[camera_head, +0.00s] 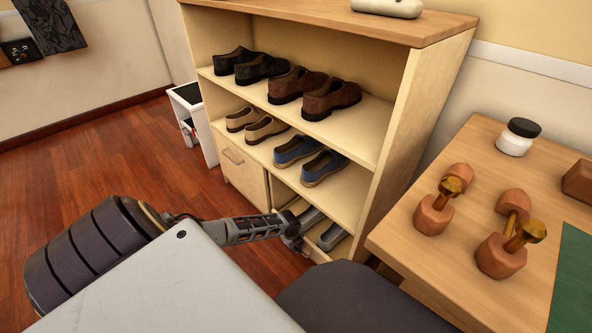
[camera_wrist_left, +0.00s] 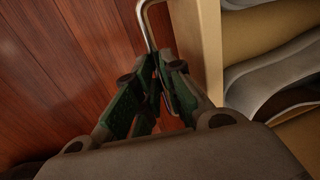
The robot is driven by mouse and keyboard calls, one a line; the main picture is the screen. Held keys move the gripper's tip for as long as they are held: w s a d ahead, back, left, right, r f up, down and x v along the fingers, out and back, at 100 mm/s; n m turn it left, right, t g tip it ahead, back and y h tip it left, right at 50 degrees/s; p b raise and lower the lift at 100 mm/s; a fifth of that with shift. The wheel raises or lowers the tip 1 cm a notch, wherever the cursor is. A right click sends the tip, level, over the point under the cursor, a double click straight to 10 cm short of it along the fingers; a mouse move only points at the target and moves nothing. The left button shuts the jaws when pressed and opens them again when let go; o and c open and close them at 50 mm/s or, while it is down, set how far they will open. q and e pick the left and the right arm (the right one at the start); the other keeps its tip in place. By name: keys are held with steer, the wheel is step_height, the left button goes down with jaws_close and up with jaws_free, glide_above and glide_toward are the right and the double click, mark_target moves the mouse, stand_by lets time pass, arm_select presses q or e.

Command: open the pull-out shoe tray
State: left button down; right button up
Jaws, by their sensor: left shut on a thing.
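The pull-out shoe tray (camera_head: 318,256) is at the bottom right of the wooden shoe cabinet, with grey shoes (camera_head: 331,236) in it. My left arm reaches in front of it, and my left gripper (camera_head: 297,238) is at the tray's front. In the left wrist view, the pale tray front (camera_wrist_left: 198,45) stands upright beside my left gripper (camera_wrist_left: 158,95). Its green-padded fingers are closed around the thin metal handle (camera_wrist_left: 147,22). The gripper hides part of the handle. How far the tray is out is hard to tell. My right gripper is not in view.
The cabinet's shelves (camera_head: 225,88) hold several pairs of shoes. A closed door or drawer front (camera_head: 243,174) is left of the tray. A wooden table (camera_head: 430,262) with brown dumbbell-like objects stands close at right. Red wooden floor (camera_head: 130,165) is clear at left.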

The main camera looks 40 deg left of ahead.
arm_select(q)
steer(key=shift+s, duration=0.1)
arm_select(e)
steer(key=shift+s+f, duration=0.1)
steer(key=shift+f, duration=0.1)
arm_select(q)
steer(key=s+a+p, duration=0.1)
steer(key=s+p, duration=1)
steer(key=s, duration=1)
steer(key=shift+s+a, duration=0.3)
steer(key=shift+a, duration=0.05)
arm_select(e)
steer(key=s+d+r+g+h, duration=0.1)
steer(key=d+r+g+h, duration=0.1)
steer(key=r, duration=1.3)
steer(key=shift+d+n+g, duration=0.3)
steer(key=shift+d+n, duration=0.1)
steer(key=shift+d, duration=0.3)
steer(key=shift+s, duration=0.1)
arm_select(q)
steer(key=c, duration=1.5)
jaws_free()
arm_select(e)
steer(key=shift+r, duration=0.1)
